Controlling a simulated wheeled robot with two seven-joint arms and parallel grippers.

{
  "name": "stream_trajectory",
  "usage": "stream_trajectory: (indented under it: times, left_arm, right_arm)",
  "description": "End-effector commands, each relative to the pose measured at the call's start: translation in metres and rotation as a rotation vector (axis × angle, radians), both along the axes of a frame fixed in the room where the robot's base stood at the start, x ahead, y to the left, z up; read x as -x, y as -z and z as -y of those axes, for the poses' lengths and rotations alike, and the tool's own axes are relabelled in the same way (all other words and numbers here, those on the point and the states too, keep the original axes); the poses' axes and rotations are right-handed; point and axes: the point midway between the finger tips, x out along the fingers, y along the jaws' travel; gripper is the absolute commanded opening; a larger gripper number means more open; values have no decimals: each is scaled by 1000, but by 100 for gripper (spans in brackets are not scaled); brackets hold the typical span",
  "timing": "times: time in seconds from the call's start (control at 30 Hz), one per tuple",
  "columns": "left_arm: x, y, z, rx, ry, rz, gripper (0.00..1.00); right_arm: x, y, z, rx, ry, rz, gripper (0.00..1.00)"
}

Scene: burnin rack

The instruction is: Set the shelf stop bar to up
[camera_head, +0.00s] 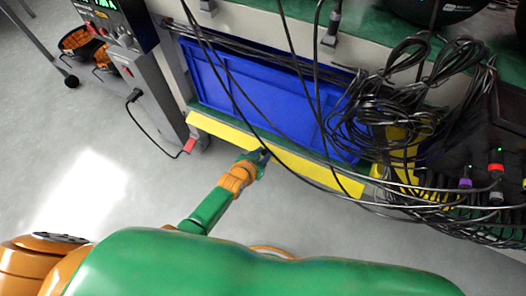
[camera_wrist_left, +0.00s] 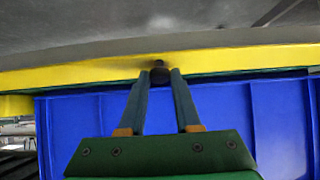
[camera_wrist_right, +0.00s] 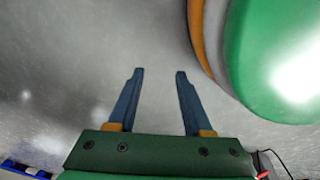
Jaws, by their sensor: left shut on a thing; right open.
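The yellow shelf stop bar (camera_head: 221,130) runs along the lower front edge of the shelf, before the blue bin (camera_head: 235,85). It also crosses the left wrist view (camera_wrist_left: 80,75), with a small dark knob (camera_wrist_left: 159,72) at its middle. My left gripper (camera_head: 263,156) is at the bar's middle. In the left wrist view its fingertips (camera_wrist_left: 160,76) close on the knob from both sides. My right gripper (camera_wrist_right: 158,74) is open and empty over the grey floor, away from the bar; the head view does not show it.
Black cables (camera_head: 375,115) hang in front of the bin and tangle at the right, some crossing the bar. A grey cabinet (camera_head: 150,85) with a cord stands left of the shelf. Connectors with coloured bands (camera_head: 495,168) are at the far right.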

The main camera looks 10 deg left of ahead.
Motion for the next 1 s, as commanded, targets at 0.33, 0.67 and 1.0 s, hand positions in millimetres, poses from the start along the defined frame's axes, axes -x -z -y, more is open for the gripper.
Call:
stream_trajectory:
  times: [0.33,0.67,1.0]
  left_arm:
    - [0,0,0,0,0,0,37]
    - [0,0,0,0,0,0,60]
    - [43,-39,-14,-1,0,-2,60]
  right_arm:
    - [0,0,0,1,0,0,50]
    - [-1,0,1,1,0,1,50]
    - [29,-39,-6,-11,-13,-38,50]
